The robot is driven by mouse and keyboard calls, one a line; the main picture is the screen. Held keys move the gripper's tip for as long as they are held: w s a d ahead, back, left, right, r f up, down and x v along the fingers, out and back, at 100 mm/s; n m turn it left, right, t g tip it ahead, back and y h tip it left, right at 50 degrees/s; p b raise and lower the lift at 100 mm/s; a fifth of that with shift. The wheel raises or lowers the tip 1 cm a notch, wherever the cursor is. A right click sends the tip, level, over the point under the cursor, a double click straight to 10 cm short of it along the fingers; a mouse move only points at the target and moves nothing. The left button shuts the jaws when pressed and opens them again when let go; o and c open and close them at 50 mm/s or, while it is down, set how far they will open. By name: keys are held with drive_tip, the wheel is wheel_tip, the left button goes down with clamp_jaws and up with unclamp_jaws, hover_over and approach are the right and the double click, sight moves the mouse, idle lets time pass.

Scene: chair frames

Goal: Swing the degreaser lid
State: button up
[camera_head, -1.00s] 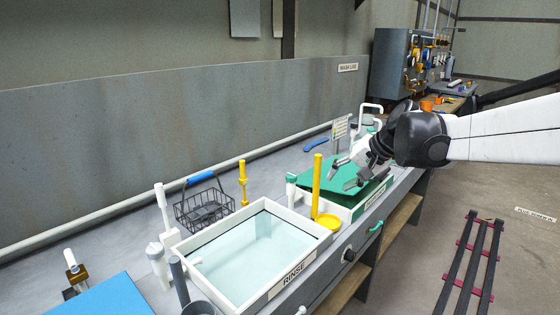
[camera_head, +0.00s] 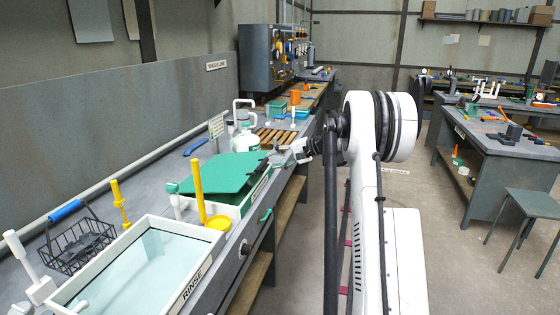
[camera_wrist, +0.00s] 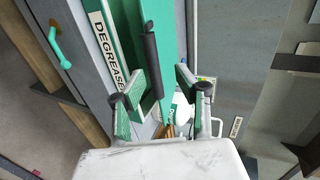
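In the wrist view, a dark bar handle (camera_wrist: 151,58) on the lid lies between the fingers of my gripper (camera_wrist: 162,76), nearer the left finger. The tank's DEGREASER label (camera_wrist: 105,42) is beside it. In the head view my gripper (camera_head: 284,151) is at the lid's right end. Its fingers are apart; contact with the handle cannot be told.
A yellow post (camera_head: 198,192) and yellow dish (camera_head: 218,223) stand between the lid and the rinse tank (camera_head: 188,288). A white container (camera_head: 243,140) stands behind the lid. A wire basket (camera_head: 78,241) is at left. The aisle floor (camera_head: 300,262) is open.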

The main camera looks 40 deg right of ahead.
sight(264, 165)
drive_tip(key=w+f, duration=0.1)
drive_tip(key=w, duration=0.1)
drive_tip(key=w+a+f, duration=0.1)
drive_tip(key=w+f, duration=0.2)
drive_tip(key=shift+w+a, duration=0.3)
drive_tip(key=shift+a, duration=0.1)
drive_tip(key=shift+w+f, duration=0.15)
drive_tip(key=shift+c, duration=0.5)
drive_tip(key=c, duration=0.6)
clamp_jaws()
